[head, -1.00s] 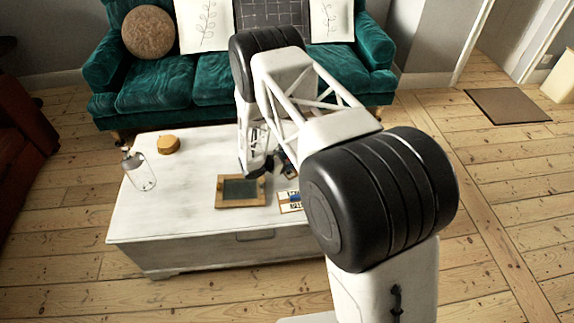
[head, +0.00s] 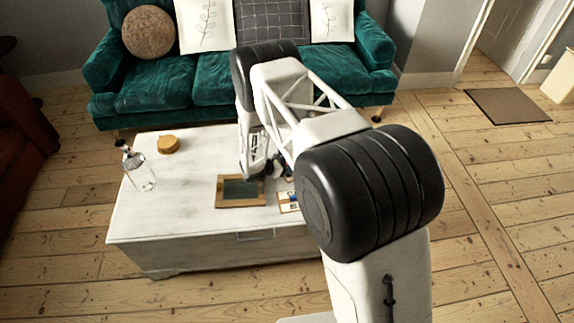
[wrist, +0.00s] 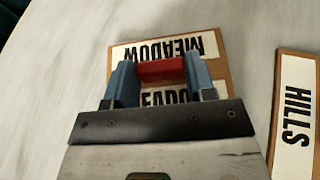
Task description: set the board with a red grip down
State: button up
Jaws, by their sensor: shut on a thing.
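The board with a red grip (wrist: 150,52) shows in the wrist view as a brown board with white labels reading MEADOW. Its red grip (wrist: 162,69) sits between the two blue fingers of my gripper (wrist: 161,78), which is shut on it. The lower part of the board is hidden behind my gripper. In the head view my gripper (head: 256,174) is low over the white table. I cannot tell there whether the board touches the tabletop.
A second board, labelled HILLS (wrist: 297,115), lies to the right in the wrist view. On the white table (head: 165,215) are a wooden-framed dark panel (head: 240,205), a small labelled board (head: 288,202), a glass bottle (head: 140,172) and a round yellow-brown object (head: 168,145). The table's left front is clear.

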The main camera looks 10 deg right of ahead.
jog(key=shift+f, duration=0.1)
dwell(0.3)
jog(key=o, duration=0.9)
jog(key=shift+o, duration=0.2)
jog(key=v, duration=1.2)
jog(key=shift+r, duration=0.25)
